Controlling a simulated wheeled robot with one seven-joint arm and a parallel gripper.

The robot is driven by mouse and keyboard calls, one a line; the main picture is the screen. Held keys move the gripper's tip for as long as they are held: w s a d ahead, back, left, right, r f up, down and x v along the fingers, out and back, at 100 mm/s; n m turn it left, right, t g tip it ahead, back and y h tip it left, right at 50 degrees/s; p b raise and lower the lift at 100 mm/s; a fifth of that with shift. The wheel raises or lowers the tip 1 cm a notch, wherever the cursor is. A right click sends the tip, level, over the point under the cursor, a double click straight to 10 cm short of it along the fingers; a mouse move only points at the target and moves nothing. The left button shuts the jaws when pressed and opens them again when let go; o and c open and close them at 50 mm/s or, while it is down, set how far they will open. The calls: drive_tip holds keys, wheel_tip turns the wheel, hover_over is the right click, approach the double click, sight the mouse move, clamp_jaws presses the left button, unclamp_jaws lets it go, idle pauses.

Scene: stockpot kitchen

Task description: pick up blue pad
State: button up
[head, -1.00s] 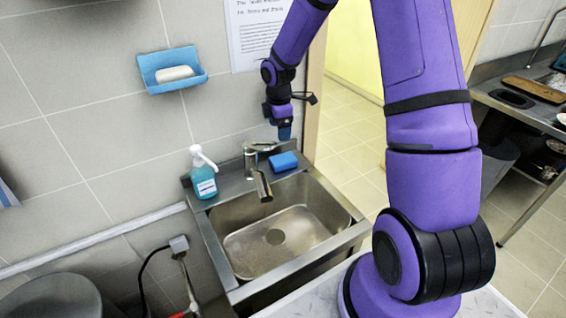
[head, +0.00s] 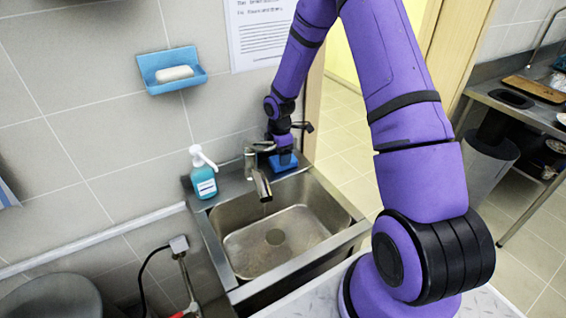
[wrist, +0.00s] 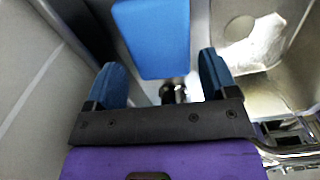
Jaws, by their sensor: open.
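The blue pad (head: 290,165) lies on the back ledge of the steel sink, right of the faucet. My gripper (head: 284,152) is directly over it in the head view and hides part of it. In the wrist view the pad (wrist: 152,38) is a plain blue block beyond the fingertips, lined up with the gap between them. My gripper's two blue fingers (wrist: 162,75) are apart, with nothing held between them. Whether the fingertips touch the pad cannot be told.
The faucet (head: 256,170) stands close to the left of the pad. A teal soap bottle (head: 203,175) stands farther left on the ledge. The sink basin (head: 315,236) in front is empty. The tiled wall (head: 110,130) is close behind, with a blue soap dish (head: 150,66).

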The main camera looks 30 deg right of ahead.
wheel_tip(320, 180, down, 4)
drive_tip(key=shift+r, duration=0.25)
drive_tip(key=c, duration=0.7)
drive_tip(key=shift+r, duration=0.1)
wheel_tip(320, 180, up, 10)
drive_tip(key=shift+o, duration=0.7)
drive_tip(key=shift+c, duration=0.3)
